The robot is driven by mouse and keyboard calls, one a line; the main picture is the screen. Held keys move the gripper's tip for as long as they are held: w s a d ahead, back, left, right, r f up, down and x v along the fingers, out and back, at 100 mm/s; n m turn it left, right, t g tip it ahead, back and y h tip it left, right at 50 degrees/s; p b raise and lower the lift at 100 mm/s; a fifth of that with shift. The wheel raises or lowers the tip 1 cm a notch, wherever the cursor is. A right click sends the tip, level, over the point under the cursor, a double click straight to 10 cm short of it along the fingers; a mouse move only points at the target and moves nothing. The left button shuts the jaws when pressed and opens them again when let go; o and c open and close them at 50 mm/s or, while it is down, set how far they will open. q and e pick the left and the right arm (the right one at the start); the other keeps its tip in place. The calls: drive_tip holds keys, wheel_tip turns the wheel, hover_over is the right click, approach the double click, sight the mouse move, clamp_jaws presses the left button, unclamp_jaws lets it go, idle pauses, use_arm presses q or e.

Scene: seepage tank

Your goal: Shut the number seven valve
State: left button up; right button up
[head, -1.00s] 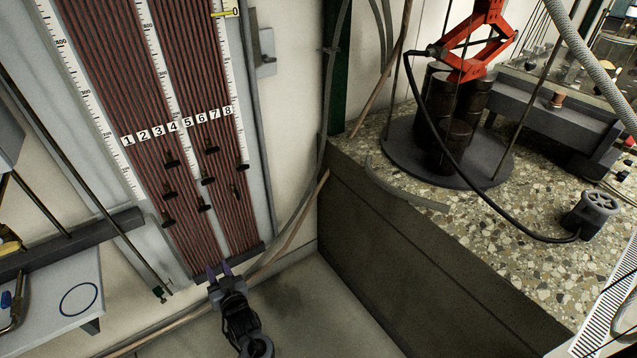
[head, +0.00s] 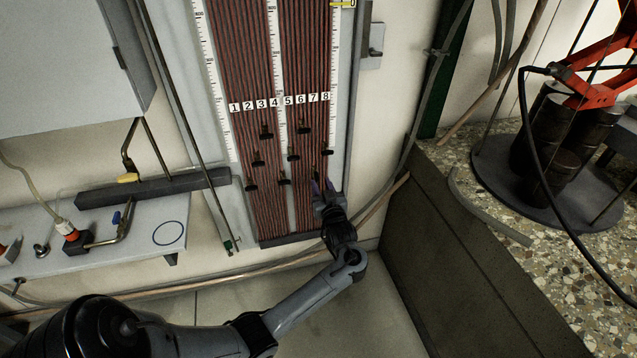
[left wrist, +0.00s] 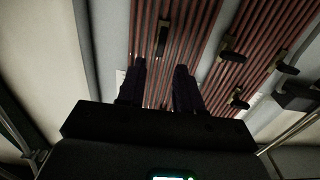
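The manometer board (head: 341,60) carries red-brown tubes under a row of number plates 1 to 8. Several small black valve handles sit crosswise on the tubes, including the one under plate 8 (head: 328,153). The number seven valve (left wrist: 162,38) shows in the left wrist view as a dark handle lying along its tube; in the head view my gripper largely hides it. My left gripper (head: 322,184) is at the lower right of the board. In the left wrist view its dark fingers (left wrist: 160,78) are apart with nothing between them, the valve showing beyond their gap. My right gripper is out of view.
The number six valve (head: 306,130) and number five valve (head: 294,157) stand close to the left gripper. A grey shelf (head: 120,240) is at left. A concrete block with a pebbled top (head: 465,210) stands at right. A pipe runs along the wall below the board.

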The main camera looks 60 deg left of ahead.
sight(317, 174)
use_arm(q)
drive_tip(key=b+x, duration=0.1)
drive_tip(key=x, duration=0.1)
drive_tip(key=shift+w+a+f, duration=0.1)
drive_tip(key=shift+w+a, duration=0.05)
drive_tip(key=shift+a, duration=0.15)
drive_tip(key=shift+b+x, duration=0.35)
drive_tip(key=shift+x, duration=0.5)
drive_tip(key=shift+c, duration=0.4)
clamp_jaws()
